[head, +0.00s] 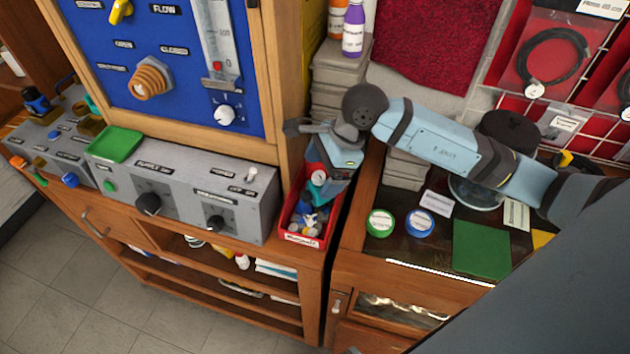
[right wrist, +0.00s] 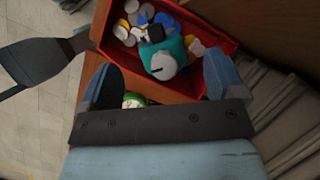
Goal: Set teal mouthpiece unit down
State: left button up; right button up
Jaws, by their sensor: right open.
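The teal mouthpiece unit (right wrist: 168,54), with a pale grey round end, lies tilted on other parts in the red bin (right wrist: 113,68) in the right wrist view. In the head view the red bin (head: 303,241) stands at the right end of the left bench, and my gripper partly hides its contents. My right gripper (right wrist: 160,75) is open, with its two fingers apart on either side of the unit's grey end. I cannot see a finger touching it. In the head view my right gripper (head: 320,178) points down over the bin.
A grey control box (head: 190,185) and the wooden panel frame (head: 279,90) stand close left of the bin. Stacked grey boxes (head: 338,75) stand behind.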

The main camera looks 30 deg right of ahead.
jog(key=v, duration=0.8)
jog(key=shift+f, duration=0.1)
